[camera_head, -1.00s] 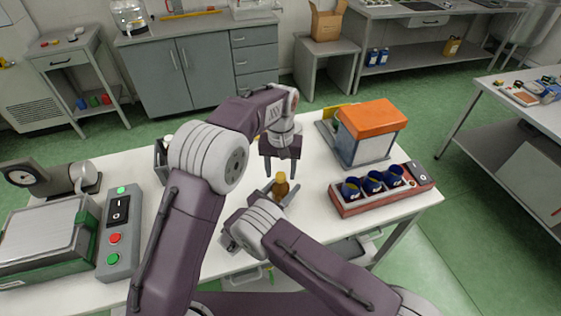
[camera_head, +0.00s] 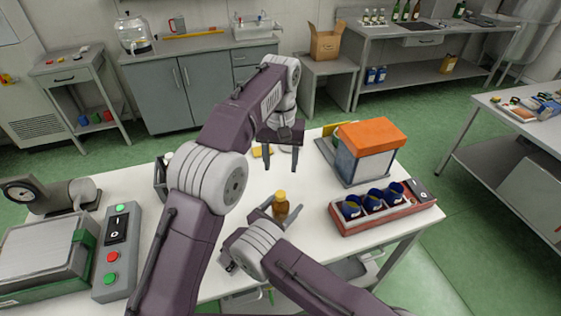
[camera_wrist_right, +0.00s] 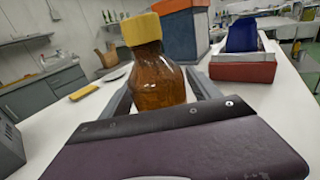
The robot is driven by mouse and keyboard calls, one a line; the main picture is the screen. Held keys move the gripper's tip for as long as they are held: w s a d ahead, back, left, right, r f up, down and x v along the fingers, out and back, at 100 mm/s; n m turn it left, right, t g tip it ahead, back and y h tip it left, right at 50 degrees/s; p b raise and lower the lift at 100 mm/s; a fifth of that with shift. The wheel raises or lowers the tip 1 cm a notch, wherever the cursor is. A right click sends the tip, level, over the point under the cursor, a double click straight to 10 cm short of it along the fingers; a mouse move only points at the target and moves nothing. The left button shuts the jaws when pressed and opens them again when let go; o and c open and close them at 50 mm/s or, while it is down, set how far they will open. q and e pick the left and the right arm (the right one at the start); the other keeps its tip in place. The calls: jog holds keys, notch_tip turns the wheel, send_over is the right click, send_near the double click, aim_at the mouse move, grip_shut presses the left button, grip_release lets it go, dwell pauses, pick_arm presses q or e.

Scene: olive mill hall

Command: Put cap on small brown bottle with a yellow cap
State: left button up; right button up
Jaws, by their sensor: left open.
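The small brown bottle (camera_head: 281,210) stands upright on the white table, with the yellow cap (camera_head: 280,195) sitting on its neck. In the right wrist view the brown glass (camera_wrist_right: 158,82) and the cap (camera_wrist_right: 141,29) fill the middle, and the cap looks level. My right gripper (camera_head: 279,213) has a finger on each side of the bottle's body, and in the wrist view both seem to touch it. My left gripper (camera_head: 280,168) is open and empty, its fingers pointing down, above and behind the cap and clear of it.
A red tray (camera_head: 385,215) with blue cups stands right of the bottle. An orange-topped box (camera_head: 369,150) is behind it. A grey button box (camera_head: 116,250) is at the left. A flat yellow piece (camera_wrist_right: 84,92) lies beyond the bottle, on otherwise fairly clear table.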

aim_at(275, 215)
jog(key=shift+s, duration=0.1)
jog(key=b+v, duration=0.2)
jog(key=v, duration=0.6)
jog(key=shift+a+f, duration=0.1)
jog(key=shift+a, duration=0.05)
jog(key=shift+s+a, duration=0.2)
jog(key=shift+s, duration=0.15)
